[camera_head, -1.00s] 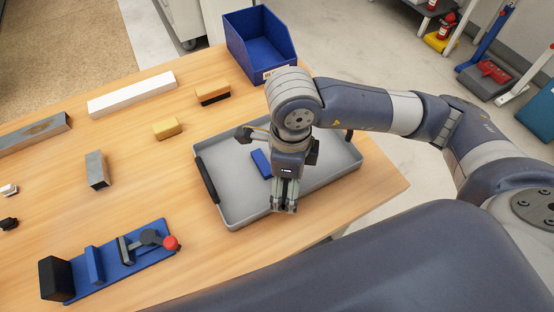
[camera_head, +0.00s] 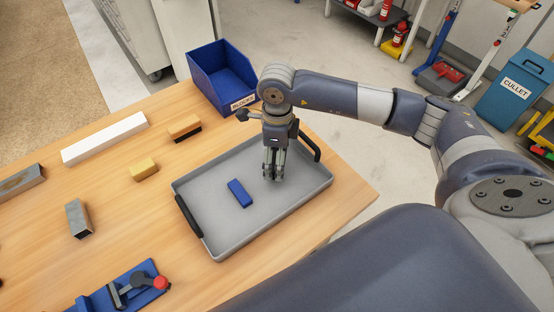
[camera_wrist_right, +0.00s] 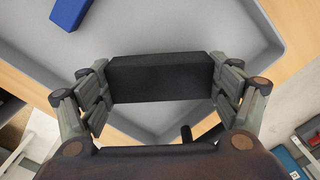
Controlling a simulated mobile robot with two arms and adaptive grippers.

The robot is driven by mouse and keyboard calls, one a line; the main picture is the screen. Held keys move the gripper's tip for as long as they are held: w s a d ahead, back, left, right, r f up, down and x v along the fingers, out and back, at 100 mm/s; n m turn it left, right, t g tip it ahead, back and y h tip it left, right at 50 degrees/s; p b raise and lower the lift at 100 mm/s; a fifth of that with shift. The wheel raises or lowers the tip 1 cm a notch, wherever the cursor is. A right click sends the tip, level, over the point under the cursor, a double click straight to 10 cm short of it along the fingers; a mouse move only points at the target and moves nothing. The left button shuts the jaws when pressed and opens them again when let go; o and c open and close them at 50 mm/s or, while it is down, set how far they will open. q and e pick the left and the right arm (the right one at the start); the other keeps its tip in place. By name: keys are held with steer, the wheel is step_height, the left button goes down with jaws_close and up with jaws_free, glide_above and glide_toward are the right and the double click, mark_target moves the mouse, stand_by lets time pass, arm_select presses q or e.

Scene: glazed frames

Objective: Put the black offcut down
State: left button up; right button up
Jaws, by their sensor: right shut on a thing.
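The black offcut (camera_wrist_right: 160,78) is a dark rectangular block in the right wrist view. My right gripper (camera_wrist_right: 162,82) is shut on it, one finger at each end. In the head view my right gripper (camera_head: 273,177) points down over the right part of the grey tray (camera_head: 222,232); the offcut cannot be made out there. A blue block (camera_head: 239,193) lies in the tray, left of the gripper and apart from it. The blue block also shows at the top left of the wrist view (camera_wrist_right: 68,12). I cannot tell the offcut's height above the tray floor. My left gripper is not in view.
A blue bin (camera_head: 222,78) stands at the table's back edge. A white bar (camera_head: 105,138), a yellow block (camera_head: 144,169), a wood-and-black brush (camera_head: 184,127) and metal pieces lie left of the tray. A blue clamp fixture (camera_head: 122,290) is at the front. The tray floor around the blue block is clear.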

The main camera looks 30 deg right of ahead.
step_height(320, 180, down, 3)
steer(key=shift+r+p, duration=0.1)
steer(key=shift+p, duration=0.7)
steer(key=shift+f, duration=0.3)
steer(key=shift+f, duration=0.1)
steer(key=shift+f+b, duration=0.15)
steer(key=shift+b, duration=0.15)
steer(key=o, duration=1)
steer(key=shift+o, duration=0.2)
